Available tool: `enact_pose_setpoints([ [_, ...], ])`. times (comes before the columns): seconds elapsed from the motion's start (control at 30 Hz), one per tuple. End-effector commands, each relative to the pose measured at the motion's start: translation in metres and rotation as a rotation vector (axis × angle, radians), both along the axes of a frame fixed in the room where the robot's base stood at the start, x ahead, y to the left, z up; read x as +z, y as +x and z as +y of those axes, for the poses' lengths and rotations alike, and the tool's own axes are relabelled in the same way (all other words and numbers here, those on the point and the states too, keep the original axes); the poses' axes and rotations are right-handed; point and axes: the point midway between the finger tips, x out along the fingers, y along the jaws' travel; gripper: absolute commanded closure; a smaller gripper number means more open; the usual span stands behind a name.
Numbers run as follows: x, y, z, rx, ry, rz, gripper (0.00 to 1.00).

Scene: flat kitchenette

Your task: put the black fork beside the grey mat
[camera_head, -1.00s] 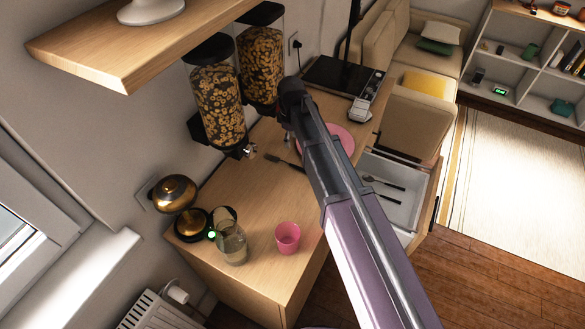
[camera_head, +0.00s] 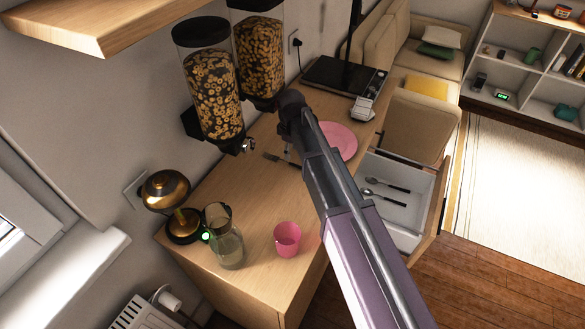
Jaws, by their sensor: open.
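A dark fork (camera_head: 272,156) lies on the wooden counter, left of my arm. Its tines point left, and its handle end runs behind my arm. I cannot make out a grey mat; part of the counter is hidden behind my arm. My arm crosses the picture from the bottom right up to a dark joint above the counter. My gripper is not clearly visible, hidden behind the arm link.
A pink plate (camera_head: 343,139) is partly hidden by my arm. A pink cup (camera_head: 287,240), glass jug (camera_head: 228,250) and brass lamp (camera_head: 167,191) stand on the counter. Cereal dispensers (camera_head: 213,90) hang above. An open drawer (camera_head: 400,207) holds cutlery.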

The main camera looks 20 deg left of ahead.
Motion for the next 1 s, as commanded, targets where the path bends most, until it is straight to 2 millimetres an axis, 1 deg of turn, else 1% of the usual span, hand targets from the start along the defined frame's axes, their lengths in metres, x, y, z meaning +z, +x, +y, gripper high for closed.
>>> enact_pose_setpoints([
  [0.37,-0.001,0.0,0.0,0.0,0.0,0.0,0.4],
  [0.53,-0.005,0.0,0.0,0.0,0.0,0.0,0.4],
  [0.67,-0.012,0.0,0.0,0.0,0.0,0.0,0.4],
  [1.0,-0.037,0.0,0.001,0.0,0.0,0.0,0.4],
])
